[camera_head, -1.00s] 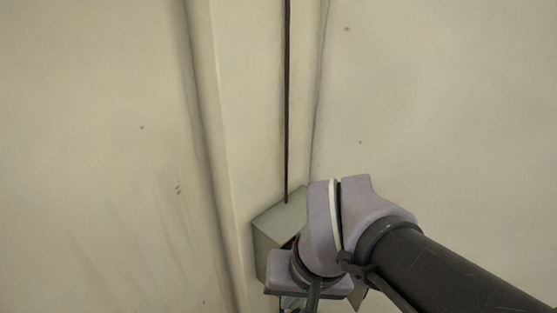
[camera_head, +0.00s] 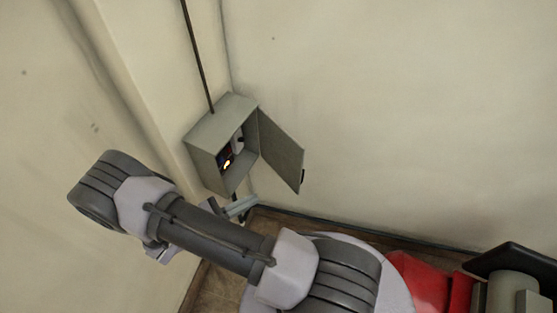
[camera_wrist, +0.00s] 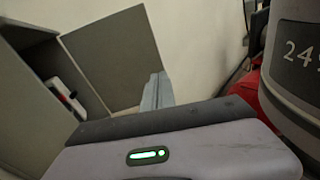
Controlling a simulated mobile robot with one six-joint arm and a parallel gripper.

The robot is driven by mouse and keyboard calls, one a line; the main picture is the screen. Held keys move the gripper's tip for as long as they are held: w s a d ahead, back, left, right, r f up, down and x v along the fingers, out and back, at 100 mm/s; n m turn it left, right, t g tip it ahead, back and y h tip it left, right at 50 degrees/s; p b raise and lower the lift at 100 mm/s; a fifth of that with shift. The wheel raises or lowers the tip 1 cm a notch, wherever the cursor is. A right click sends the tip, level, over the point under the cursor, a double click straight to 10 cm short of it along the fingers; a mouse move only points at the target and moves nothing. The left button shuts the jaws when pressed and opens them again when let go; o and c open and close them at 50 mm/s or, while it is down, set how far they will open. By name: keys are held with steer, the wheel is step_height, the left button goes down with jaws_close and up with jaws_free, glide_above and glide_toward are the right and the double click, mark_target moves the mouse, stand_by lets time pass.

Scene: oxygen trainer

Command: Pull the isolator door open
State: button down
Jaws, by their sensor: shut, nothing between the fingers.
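The grey isolator box (camera_head: 212,129) is fixed to the wall near a corner. Its door (camera_head: 282,150) stands wide open to the right, with a small dark handle at its outer edge. Switch parts (camera_head: 229,160) show inside. My gripper (camera_head: 243,207) is below the box and door, partly hidden by my arm, and looks clear of both. In the wrist view the door (camera_wrist: 115,55) is upper left, beside the open box (camera_wrist: 35,105). My gripper's fingers (camera_wrist: 157,92) are together and empty, just right of the door's lower edge.
A dark conduit (camera_head: 197,55) runs down the wall into the box top. Bare wall (camera_head: 400,110) lies to the right of the door. A brown floor (camera_head: 215,285) shows below. A red object (camera_head: 425,280) is at the lower right.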

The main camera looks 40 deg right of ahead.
step_height(320, 180, down, 2)
steer(key=n+t+h, duration=0.1)
steer(key=n+t, duration=0.1)
steer(key=b, duration=0.3)
glide_toward(297, 174)
steer(key=shift+g, duration=0.3)
steer(key=d, duration=0.5)
steer(key=shift+w+d+f, duration=0.1)
steer(key=shift+d, duration=0.8)
